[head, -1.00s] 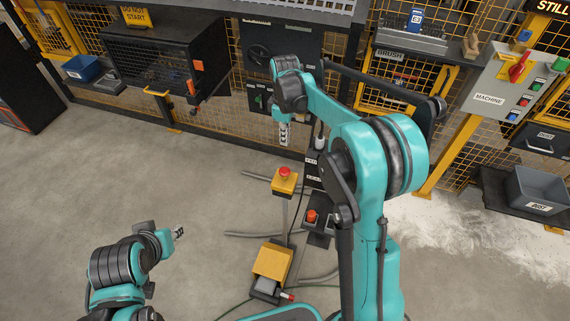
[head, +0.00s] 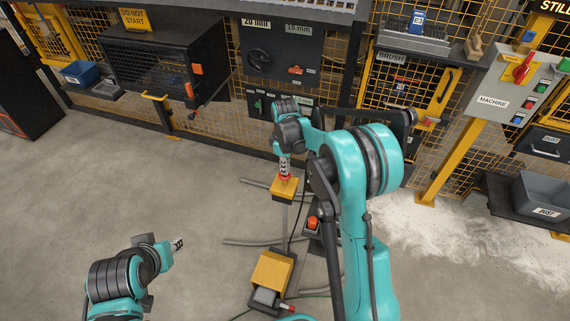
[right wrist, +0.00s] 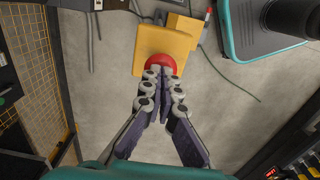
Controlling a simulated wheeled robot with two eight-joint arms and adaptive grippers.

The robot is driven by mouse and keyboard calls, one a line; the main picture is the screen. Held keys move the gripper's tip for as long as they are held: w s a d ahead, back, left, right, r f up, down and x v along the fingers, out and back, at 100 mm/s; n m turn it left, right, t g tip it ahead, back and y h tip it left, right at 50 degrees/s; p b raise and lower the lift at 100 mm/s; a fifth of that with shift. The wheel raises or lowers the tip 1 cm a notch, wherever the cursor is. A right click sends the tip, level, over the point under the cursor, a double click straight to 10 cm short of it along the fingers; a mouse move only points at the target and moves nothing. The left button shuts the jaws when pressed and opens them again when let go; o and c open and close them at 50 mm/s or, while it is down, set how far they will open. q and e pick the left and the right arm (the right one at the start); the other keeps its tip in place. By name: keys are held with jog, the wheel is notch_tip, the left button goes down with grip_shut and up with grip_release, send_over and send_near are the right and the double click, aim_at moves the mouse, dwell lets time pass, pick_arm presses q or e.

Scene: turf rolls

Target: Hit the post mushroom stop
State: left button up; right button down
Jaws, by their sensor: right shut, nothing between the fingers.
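The post mushroom stop is a red cap (right wrist: 165,62) on a yellow box (head: 284,190) atop a thin grey post (head: 285,218). My right gripper (head: 285,176) is shut and empty, pointing down right over the cap. In the head view its tips cover most of the red. In the right wrist view the closed fingertips (right wrist: 158,74) overlap the cap's near edge; I cannot tell if they press on it. My left gripper (head: 179,243) is at the lower left, far from the post; its jaw state is too small to tell.
A second red button (head: 312,222) sits on a dark box right of the post. A yellow pedal-like box (head: 271,270) lies on the floor in front. Behind are a machine panel (head: 497,87), a dark cabinet (head: 150,75) and yellow mesh fencing.

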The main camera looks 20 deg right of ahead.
jog(key=shift+f, duration=0.1)
notch_tip(320, 180, down, 2)
jog(key=shift+f+b, duration=0.1)
jog(key=shift+b, duration=0.45)
jog(key=shift+s, duration=0.1)
pick_arm(q)
jog(key=shift+f, duration=0.5)
jog(key=shift+r, duration=0.1)
pick_arm(e)
jog(key=shift+r, duration=0.2)
